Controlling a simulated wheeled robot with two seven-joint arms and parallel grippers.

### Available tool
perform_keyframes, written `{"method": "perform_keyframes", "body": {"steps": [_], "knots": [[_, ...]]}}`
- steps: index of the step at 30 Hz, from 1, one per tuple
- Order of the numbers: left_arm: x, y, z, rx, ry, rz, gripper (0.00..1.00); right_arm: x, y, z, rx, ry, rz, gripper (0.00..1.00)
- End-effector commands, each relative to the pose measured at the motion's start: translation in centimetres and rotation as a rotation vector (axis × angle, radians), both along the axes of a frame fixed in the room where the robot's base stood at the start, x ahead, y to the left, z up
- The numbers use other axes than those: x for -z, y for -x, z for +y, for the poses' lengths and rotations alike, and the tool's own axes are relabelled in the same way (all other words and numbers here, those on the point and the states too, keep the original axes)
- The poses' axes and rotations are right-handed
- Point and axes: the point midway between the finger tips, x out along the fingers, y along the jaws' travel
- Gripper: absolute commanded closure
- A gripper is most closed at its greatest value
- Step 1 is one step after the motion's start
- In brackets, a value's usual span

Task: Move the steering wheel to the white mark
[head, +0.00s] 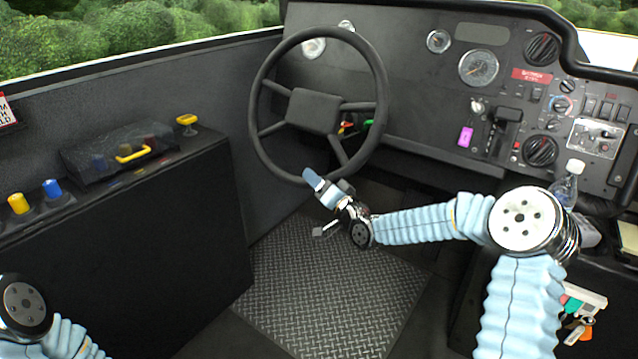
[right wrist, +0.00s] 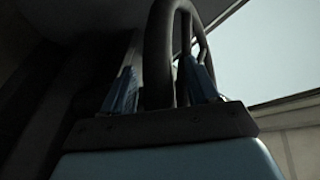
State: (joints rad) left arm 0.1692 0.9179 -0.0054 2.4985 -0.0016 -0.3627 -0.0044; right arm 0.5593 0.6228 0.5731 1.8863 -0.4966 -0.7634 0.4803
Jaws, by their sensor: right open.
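The black steering wheel (head: 318,107) has a thick round rim, several spokes and a square hub, and stands in front of the dashboard. My right gripper (head: 327,186) is at the lowest part of its rim. In the right wrist view, the rim (right wrist: 158,55) passes between the two blue fingers of my right gripper (right wrist: 163,82), which stand apart on either side of it. The gripper is open; I cannot tell whether a finger touches the rim. I cannot make out a white mark on the wheel or behind it. My left gripper is out of view.
The dashboard (head: 400,75) with gauges and switches lies behind and right of the wheel. A black side console (head: 150,235) with yellow and blue knobs stands on the left. A clear bottle (head: 566,188) stands at right. The floor plate (head: 320,290) below is clear.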

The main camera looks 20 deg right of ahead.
Motion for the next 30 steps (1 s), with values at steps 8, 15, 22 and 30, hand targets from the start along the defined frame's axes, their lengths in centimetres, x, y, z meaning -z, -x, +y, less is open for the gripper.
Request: {"method": "perform_keyframes", "body": {"steps": [8,15,22,30], "knots": [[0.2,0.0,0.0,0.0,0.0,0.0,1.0,0.1,2.1,-0.7,0.002,0.003,-0.001,0.41],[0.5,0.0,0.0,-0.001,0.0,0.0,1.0,0.5,7.8,-2.4,0.003,0.004,0.0,0.41],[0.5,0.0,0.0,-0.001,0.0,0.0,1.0,0.8,11.9,-3.6,0.002,0.002,0.001,0.41],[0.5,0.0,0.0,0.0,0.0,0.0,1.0,0.9,13.3,-3.9,0.001,-0.001,0.001,0.41]]}}
